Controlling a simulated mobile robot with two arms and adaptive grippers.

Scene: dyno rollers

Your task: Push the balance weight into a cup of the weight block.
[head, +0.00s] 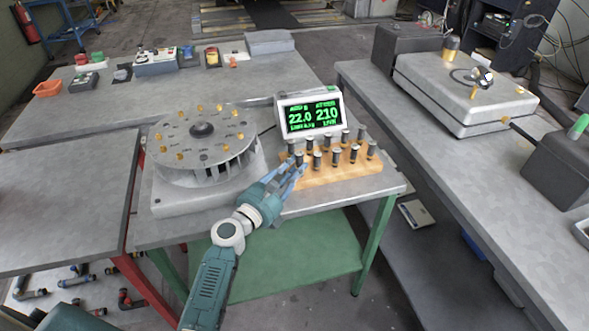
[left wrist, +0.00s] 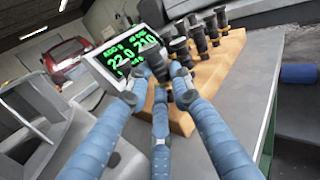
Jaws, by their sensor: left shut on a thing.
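The weight block (head: 318,181) is a light wooden block at the front right of the near table, with several dark, grey-topped weights standing in rows. It also shows in the left wrist view (left wrist: 218,62). My left gripper (head: 290,174) is at the block's left end, its three blue fingers closed around a dark balance weight (left wrist: 184,88). The weight appears upright at the block's near corner; its lower end and the cup below it are hidden, so I cannot tell how deep it sits. My right gripper is not in view.
A round grey rotor (head: 203,140) with brass fittings stands left of the block. A lit display (head: 311,113) reading 22.0 and 210 stands right behind the block. A second bench (head: 440,140) with a grey case (head: 465,92) is to the right, across a gap.

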